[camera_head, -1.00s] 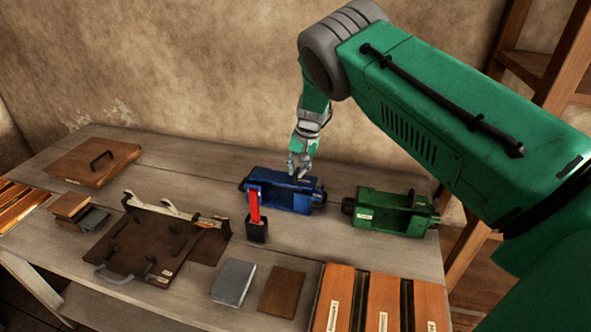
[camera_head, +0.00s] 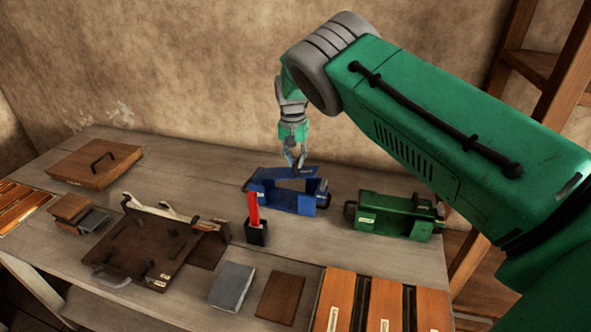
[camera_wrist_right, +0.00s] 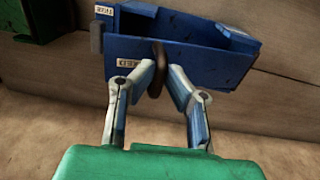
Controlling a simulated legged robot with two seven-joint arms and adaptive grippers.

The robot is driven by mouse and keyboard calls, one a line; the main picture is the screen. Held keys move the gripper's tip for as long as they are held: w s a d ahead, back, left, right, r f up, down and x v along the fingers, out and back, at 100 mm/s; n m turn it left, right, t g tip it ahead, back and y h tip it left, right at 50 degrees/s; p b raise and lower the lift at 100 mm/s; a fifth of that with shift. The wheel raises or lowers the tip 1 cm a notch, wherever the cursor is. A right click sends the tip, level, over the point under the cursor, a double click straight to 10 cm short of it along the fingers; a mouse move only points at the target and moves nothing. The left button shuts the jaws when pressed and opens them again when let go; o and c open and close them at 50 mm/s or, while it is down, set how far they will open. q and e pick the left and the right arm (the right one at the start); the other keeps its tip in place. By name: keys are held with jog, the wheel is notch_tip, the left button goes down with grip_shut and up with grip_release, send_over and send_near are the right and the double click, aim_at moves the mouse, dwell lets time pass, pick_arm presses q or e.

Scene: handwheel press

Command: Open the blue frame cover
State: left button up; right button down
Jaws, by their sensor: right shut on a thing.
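The blue frame (camera_head: 300,203) stands on the table near the wall. Its blue cover (camera_head: 283,174) is tilted up at the back, and a gap shows between cover and frame. My right gripper (camera_head: 293,164) comes down from above onto the cover. In the right wrist view the fingertips (camera_wrist_right: 158,72) are shut on a dark handle (camera_wrist_right: 157,68) on the blue labelled panel (camera_wrist_right: 190,62). The frame's hollow inside shows partly beyond that panel. My left gripper is in neither view.
A green frame (camera_head: 395,216) stands to the right of the blue one. A black holder (camera_head: 256,234) with a red piece (camera_head: 253,207) stands close in front. A brown board with handles (camera_head: 140,245) lies to the left. The wall is close behind.

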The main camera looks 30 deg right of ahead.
aim_at(286, 173)
jog(key=shift+w+d+r+g+h+b, duration=0.1)
jog(key=shift+w+r+g+h+b, duration=0.35)
jog(key=shift+g+b, duration=0.1)
jog(key=shift+w+a+r+b, duration=0.25)
jog(key=shift+w+a+r, duration=0.2)
jog(key=shift+r, duration=0.15)
jog(key=shift+w+a+r+b, duration=0.2)
jog(key=shift+w+a+r, duration=0.1)
jog(key=shift+a+r, duration=0.25)
jog(key=shift+w+a+r, duration=0.35)
jog(key=shift+r, duration=0.2)
jog(key=shift+w+d, duration=0.1)
jog(key=shift+d, duration=0.05)
jog(key=c, duration=1.6)
grip_release()
